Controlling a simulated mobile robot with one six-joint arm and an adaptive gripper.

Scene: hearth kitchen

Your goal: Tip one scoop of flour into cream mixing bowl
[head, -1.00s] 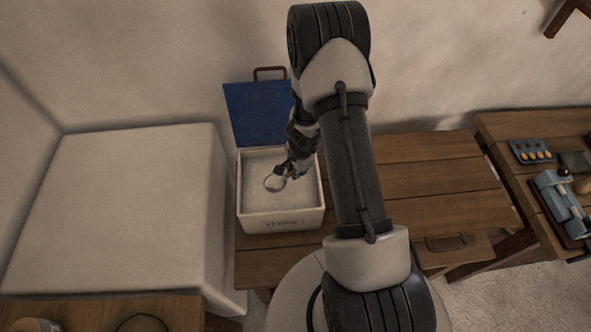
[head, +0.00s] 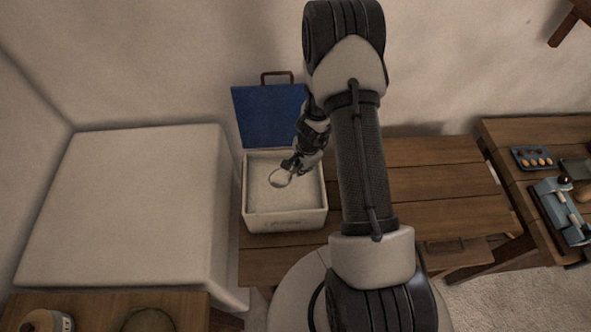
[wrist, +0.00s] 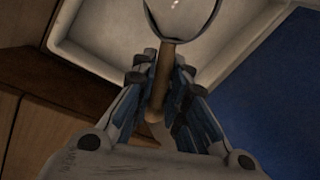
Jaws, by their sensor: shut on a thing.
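My gripper (head: 292,164) is shut on the brown handle of a round scoop (head: 280,178). The wrist view shows the handle (wrist: 163,80) between the two fingers (wrist: 160,66), with the scoop's shiny, rounded head (wrist: 182,14) cut by the top edge. The scoop is over the open white flour bin (head: 285,222), within its rim as seen from the head. Pale flour (head: 262,200) fills the bin's inside. I cannot tell whether the scoop touches the flour or holds any. I cannot make out a cream mixing bowl in either view.
The bin's blue lid (head: 266,117) stands open behind it. A large white block (head: 130,205) is at the left. Bare wooden table (head: 440,180) lies to the right. A side table holds a blue device (head: 560,208) and a small tray (head: 533,158). A jar (head: 48,322) is front left.

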